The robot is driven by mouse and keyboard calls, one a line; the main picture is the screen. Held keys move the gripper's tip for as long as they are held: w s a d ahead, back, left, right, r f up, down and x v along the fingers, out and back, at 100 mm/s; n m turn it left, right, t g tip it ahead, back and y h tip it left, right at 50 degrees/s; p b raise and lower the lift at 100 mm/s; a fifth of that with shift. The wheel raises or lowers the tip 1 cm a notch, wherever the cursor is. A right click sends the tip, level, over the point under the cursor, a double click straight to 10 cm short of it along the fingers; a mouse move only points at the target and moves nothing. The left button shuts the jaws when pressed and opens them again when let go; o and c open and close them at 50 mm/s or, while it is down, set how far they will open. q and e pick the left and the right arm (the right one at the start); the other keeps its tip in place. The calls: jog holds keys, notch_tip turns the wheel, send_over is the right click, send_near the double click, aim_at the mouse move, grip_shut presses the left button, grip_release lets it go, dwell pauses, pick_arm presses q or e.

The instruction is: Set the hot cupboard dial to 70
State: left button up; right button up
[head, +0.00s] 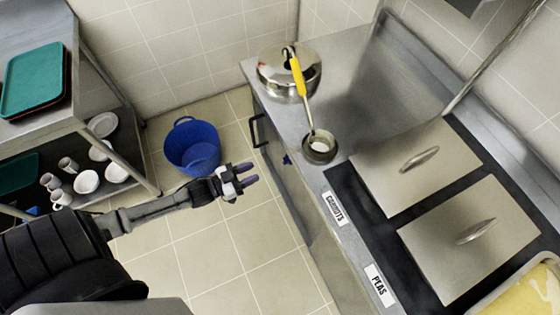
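The hot cupboard (300,205) is the steel unit on the right, seen from above with its front face steeply foreshortened. A small dark blue part (287,159) sticks out at its front top edge, below the ladle pot. It may be the dial, but I cannot tell, and no scale or number is readable. My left gripper (248,175) is over the floor, left of the cupboard front and apart from it. Its two purple fingers are spread with nothing between them. My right gripper is not in view.
A black handle (257,130) sticks out from the cupboard front. A blue tub (192,146) is on the floor. A shelf trolley (115,112) with crockery stands left.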

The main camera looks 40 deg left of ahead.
aim_at(288, 160)
pick_arm(q)
jog(key=b+x, duration=0.1)
jog(key=x, duration=0.9)
jog(key=shift+w+d+b, duration=0.15)
jog(key=shift+w+b, duration=0.15)
jog(key=shift+b, duration=0.05)
jog(key=shift+c, duration=0.5)
grip_shut()
